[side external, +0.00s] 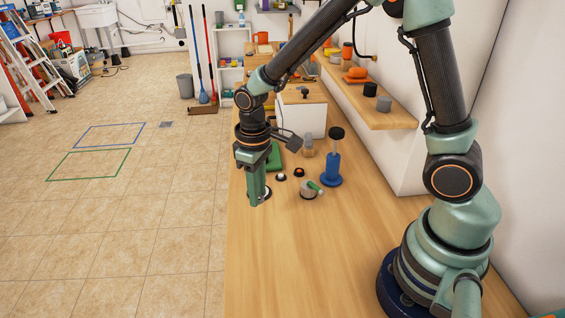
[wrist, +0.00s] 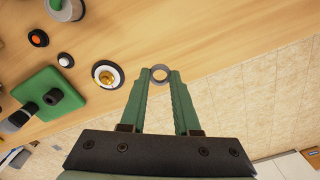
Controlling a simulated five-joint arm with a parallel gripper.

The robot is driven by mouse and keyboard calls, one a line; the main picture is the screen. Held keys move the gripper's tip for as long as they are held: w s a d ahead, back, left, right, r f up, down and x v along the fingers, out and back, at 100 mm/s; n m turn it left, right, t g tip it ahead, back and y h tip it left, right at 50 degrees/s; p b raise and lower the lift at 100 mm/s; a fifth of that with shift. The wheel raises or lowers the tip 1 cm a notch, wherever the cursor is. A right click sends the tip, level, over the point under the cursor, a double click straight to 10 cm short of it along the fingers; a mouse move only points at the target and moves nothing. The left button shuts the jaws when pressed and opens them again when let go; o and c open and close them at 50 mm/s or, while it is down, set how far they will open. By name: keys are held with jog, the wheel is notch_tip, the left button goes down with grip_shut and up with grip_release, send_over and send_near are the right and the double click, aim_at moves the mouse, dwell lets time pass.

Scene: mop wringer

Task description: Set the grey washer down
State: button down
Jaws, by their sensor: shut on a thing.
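A small grey washer (wrist: 160,74), a ring with an open centre, sits between the fingertips of my gripper (wrist: 160,80) in the wrist view. My gripper is shut on it. Wooden bench top shows beyond the ring. In the side external view my gripper (side external: 258,203) points straight down over the bench's left edge, with its tips low at the wood. The washer cannot be made out there. Whether the washer touches the bench, I cannot tell. A white and black disc with a brass centre (wrist: 108,75) lies just left of the fingers in the wrist view.
A green plate (wrist: 38,88) with a black cylinder lies farther left. Small black discs (wrist: 65,60) (wrist: 38,38) are near it. A grey cup (side external: 310,191) and a blue upright cylinder (side external: 331,168) stand right of my gripper. The near bench (side external: 320,260) is clear.

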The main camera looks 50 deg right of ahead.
jog(key=shift+f, duration=3.9)
jog(key=shift+f, duration=0.1)
jog(key=c, duration=0.6)
grip_release()
jog(key=shift+c, duration=0.2)
notch_tip(320, 180, up, 12)
notch_tip(320, 180, up, 8)
jog(key=m+t, duration=0.1)
jog(key=t, duration=0.2)
send_over(260, 225)
jog(key=s+d, duration=0.3)
jog(key=s+d+r+m+t, duration=0.2)
jog(key=s+r, duration=0.3)
jog(key=shift+s+d+t, duration=0.15)
jog(key=shift+d+t, duration=0.15)
